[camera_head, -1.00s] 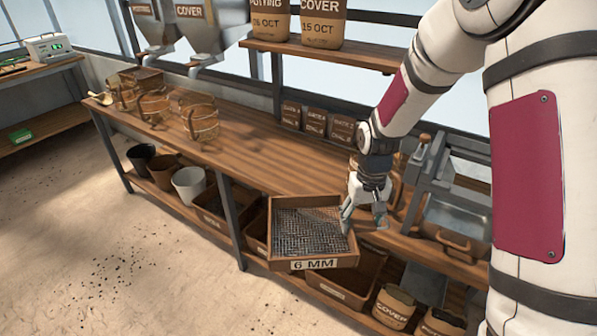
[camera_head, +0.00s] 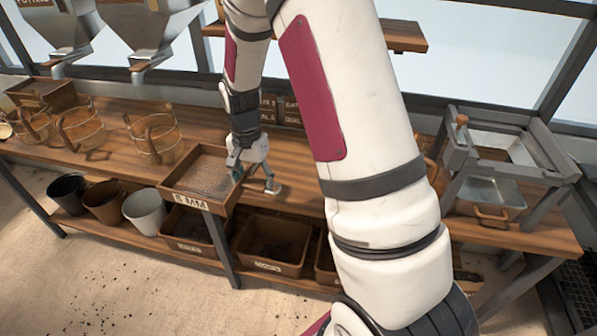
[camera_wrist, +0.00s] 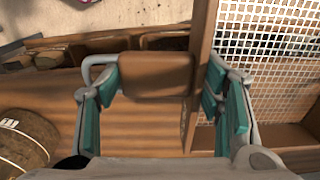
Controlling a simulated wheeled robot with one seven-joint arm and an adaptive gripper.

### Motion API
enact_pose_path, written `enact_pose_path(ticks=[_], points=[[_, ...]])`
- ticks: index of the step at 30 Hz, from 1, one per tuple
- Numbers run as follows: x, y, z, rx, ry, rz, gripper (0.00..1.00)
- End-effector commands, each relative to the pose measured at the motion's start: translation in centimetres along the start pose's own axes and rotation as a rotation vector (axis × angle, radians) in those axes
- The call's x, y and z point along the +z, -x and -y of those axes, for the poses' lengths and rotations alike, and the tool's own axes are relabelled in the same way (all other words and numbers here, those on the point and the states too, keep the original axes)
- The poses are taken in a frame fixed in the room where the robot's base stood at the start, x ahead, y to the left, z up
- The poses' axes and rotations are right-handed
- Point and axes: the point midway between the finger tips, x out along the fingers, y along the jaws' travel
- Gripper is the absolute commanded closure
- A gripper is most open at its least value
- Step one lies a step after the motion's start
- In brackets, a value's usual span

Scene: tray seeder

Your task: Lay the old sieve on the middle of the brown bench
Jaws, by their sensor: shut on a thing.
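The old sieve (camera_head: 205,178) is a square brown wooden frame with grey wire mesh and a "6 MM" label on its front. It is roughly level at the front edge of the brown bench (camera_head: 300,168), partly over the top. I cannot tell whether it touches the bench. My gripper (camera_head: 255,182) is at its right side, shut on it. In the wrist view, a brown block, apparently the sieve's grip (camera_wrist: 155,75), lies between the teal-padded fingers (camera_wrist: 162,95), with the mesh to the right. My arm hides part of the bench.
Wooden buckets (camera_head: 155,138) stand on the bench to the left, with metal hoppers (camera_head: 150,35) above. A metal-framed stand with a tray (camera_head: 490,195) is at the right. Pots (camera_head: 145,210) and bins (camera_head: 270,245) fill the lower shelf.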

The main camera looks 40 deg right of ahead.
Motion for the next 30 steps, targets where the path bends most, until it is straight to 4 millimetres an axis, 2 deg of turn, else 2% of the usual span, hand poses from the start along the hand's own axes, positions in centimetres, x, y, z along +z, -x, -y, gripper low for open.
enact_pose_path(ticks=[3,9,15,21,30], points=[[-2.3,0.2,-2.2,0.0,-0.354,-0.001,0.74],[-5.3,0.7,-5.7,-0.003,-0.932,0.002,0.74],[-7.2,1.0,-8.2,-0.005,-1.335,0.005,0.74],[-7.8,0.5,-9.2,-0.004,-1.492,0.008,0.74],[-7.7,-4.4,-9.2,-0.002,-1.5,0.009,0.74]])
